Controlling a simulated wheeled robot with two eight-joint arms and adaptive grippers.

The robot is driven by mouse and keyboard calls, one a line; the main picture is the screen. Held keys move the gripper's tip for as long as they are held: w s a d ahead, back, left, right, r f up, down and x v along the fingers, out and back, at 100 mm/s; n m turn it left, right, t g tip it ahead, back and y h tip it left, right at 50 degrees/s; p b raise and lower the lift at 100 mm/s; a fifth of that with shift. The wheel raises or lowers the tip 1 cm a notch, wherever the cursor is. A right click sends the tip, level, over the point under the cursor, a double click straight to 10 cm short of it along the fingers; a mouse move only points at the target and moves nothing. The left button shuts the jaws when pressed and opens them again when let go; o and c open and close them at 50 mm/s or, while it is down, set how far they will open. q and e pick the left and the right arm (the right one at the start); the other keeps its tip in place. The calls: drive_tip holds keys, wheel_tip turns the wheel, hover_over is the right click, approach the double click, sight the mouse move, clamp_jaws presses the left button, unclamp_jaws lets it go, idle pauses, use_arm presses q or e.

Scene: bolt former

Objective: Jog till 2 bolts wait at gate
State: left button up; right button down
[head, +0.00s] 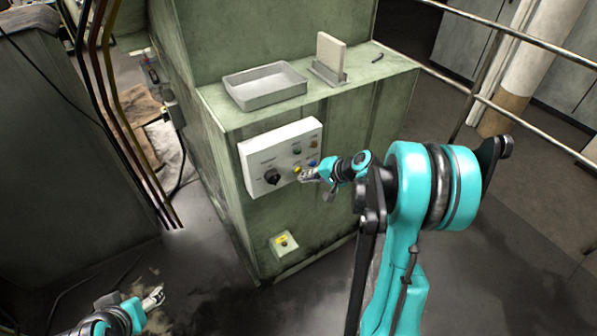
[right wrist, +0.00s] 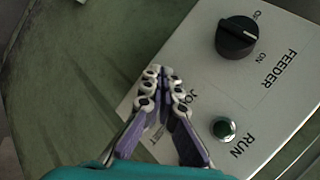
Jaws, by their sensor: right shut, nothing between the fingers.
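The control panel (head: 250,165) is a pale box on the front of the green machine. My right gripper (head: 303,175) is shut and empty at the yellow button; contact cannot be told. In the right wrist view, its closed fingertips (right wrist: 162,75) cover part of the JOG lettering, and the button there is hidden. The RUN button (right wrist: 223,129) is clear of the fingers. My left gripper (head: 153,297) is low at left, away from the panel. No bolts or gate are visible.
A grey tray (head: 262,102), seemingly empty, and an upright pale plate in a holder (head: 330,55) sit on the machine's ledge. A small yellow-labelled box (head: 284,243) is below the panel. Hoses (head: 120,110) hang at left; a railing (head: 500,40) stands at right.

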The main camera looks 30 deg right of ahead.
drive_tip(key=shift+w, duration=0.1)
drive_tip(key=shift+w, duration=0.35)
drive_tip(key=shift+w, duration=0.4)
idle(0.7)
drive_tip(key=shift+s, duration=0.15)
idle(2.5)
drive_tip(key=shift+s+b, duration=0.3)
drive_tip(key=shift+s, duration=0.4)
drive_tip(key=shift+s+d, duration=0.2)
drive_tip(key=shift+s, duration=2.3)
